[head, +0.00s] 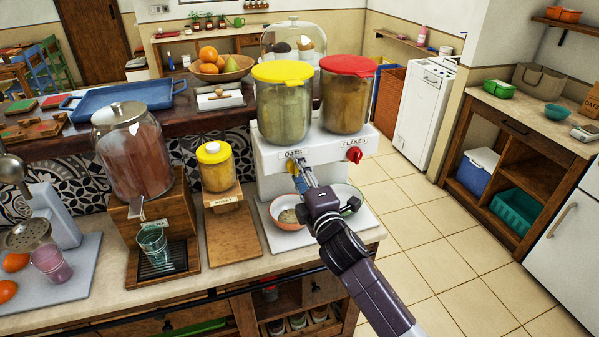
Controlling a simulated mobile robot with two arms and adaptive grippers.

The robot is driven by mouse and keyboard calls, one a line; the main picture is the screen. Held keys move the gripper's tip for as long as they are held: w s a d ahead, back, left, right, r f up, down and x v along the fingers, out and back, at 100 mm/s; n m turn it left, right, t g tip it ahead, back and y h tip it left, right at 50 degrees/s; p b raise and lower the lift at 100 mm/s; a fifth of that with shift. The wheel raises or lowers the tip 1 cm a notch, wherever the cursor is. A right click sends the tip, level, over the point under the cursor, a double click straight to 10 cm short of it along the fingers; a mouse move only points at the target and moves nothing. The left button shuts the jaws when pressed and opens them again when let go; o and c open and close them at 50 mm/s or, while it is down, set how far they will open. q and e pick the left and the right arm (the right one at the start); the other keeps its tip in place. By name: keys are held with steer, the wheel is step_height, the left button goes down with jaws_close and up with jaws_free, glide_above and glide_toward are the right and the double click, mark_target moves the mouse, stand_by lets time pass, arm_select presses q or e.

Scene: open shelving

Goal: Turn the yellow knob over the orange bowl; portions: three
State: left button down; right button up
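The yellow knob (291,167) sits under the OATS label on the front of the white dispenser (272,187). My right gripper (300,178) is right at the knob and hides most of it. I cannot tell whether its fingers are closed on it. The orange bowl (279,225) stands below the knob, partly behind my gripper, with a small heap of pale flakes (288,216) in it. The canister above the knob has a yellow lid (283,72) and holds pale oats. My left gripper is not in view.
A yellow-lidded jar (215,166) and a large glass drink dispenser (133,150) stand left. The tiled floor at right is clear.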

steer(key=shift+o, duration=0.5)
steer(key=v, duration=1.2)
steer(key=shift+r, duration=0.1)
